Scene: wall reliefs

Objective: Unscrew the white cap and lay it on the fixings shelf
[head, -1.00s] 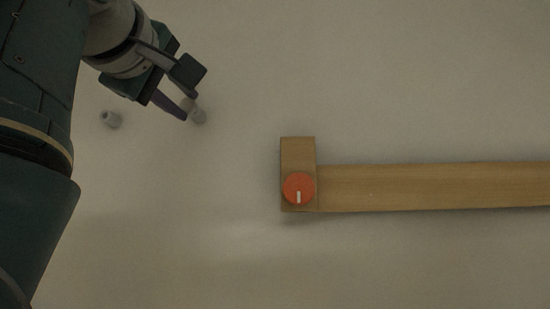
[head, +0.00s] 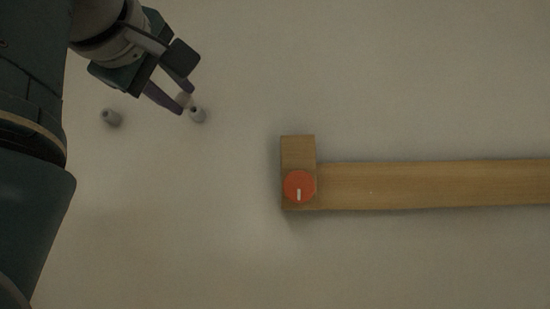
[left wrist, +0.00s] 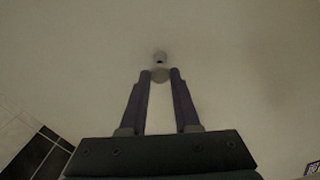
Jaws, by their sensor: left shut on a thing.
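No thing in view is clearly the fixings shelf. My right gripper is out of view.
The wall between is bare.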

